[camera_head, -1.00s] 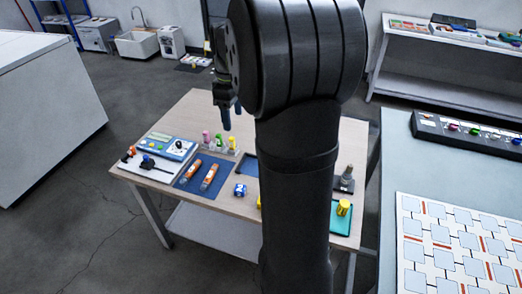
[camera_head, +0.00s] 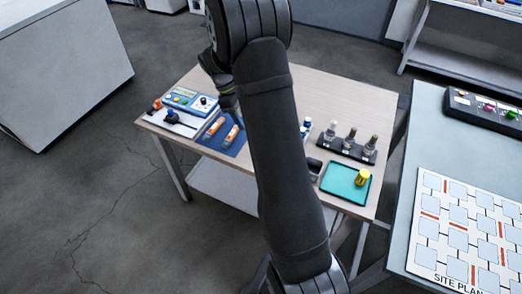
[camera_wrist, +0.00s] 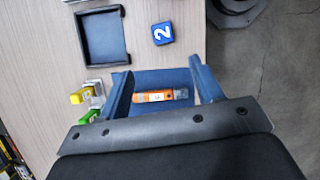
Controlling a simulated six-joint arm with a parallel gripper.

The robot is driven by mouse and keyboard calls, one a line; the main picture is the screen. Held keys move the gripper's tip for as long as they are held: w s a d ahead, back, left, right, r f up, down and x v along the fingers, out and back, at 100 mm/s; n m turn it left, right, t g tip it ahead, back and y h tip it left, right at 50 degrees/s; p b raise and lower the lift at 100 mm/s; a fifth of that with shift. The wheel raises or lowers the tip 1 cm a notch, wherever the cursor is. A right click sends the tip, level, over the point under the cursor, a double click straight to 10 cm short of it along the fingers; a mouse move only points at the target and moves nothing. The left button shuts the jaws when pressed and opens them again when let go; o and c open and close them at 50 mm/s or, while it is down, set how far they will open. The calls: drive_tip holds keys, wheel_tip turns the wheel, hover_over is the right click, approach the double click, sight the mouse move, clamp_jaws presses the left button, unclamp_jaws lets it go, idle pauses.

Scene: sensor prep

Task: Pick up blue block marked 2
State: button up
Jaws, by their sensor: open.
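The blue block (camera_wrist: 163,33) with a white 2 on its face sits on the wooden table top in the wrist view, beyond my fingertips and about midway between them. In the head view the block is hidden behind my arm. My gripper (camera_wrist: 160,67) is open and empty, with its two blue fingers wide apart. An orange tube (camera_wrist: 162,95) on the blue mat (camera_wrist: 150,78) shows between the fingers. In the head view my gripper (camera_head: 229,101) is partly hidden by my arm and hangs over the mat side of the table.
A black tray (camera_wrist: 102,37) lies left of the block. Small yellow and green items (camera_wrist: 89,97) stand near the left finger. A teal tray (camera_head: 333,190) with a yellow cylinder (camera_head: 362,177) and a black rack (camera_head: 352,153) are at the table's right. Bare wood surrounds the block.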

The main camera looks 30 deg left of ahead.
drive_tip(key=x, duration=0.9)
drive_tip(key=shift+f, duration=0.2)
drive_tip(key=x, duration=0.5)
drive_tip(key=shift+s, duration=0.3)
drive_tip(key=shift+c, duration=0.2)
drive_tip(key=c, duration=1)
